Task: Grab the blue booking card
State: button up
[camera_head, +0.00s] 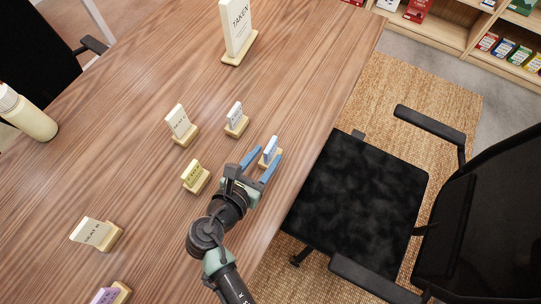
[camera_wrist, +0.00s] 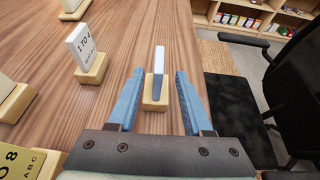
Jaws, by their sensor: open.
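A small card with a pale face and blue on it (camera_head: 270,148) stands upright in a wooden block near the table's right edge. In the wrist view this card (camera_wrist: 159,62) is seen nearly edge-on, pale above and blue-grey below, in its wooden holder (camera_wrist: 155,105). My gripper (camera_head: 262,163) is open, with its blue fingers on either side of the card's line. In the wrist view the card is roughly centred between the fingertips, with a gap on both sides. I cannot tell how deep between the fingers it is.
A pale "1 TO 4" card (camera_wrist: 84,48) stands to the left, with a "PLAY C"-like sign (camera_head: 179,122) and a yellow card (camera_head: 193,174) nearby. A "TAKEN" sign (camera_head: 236,27) stands at the back. A black chair (camera_head: 360,190) is beside the table's right edge.

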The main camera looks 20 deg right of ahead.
aim_at(272, 150)
jog(key=x, duration=0.4)
jog(key=shift+w+a, duration=0.1)
grip_shut()
dwell(1.3)
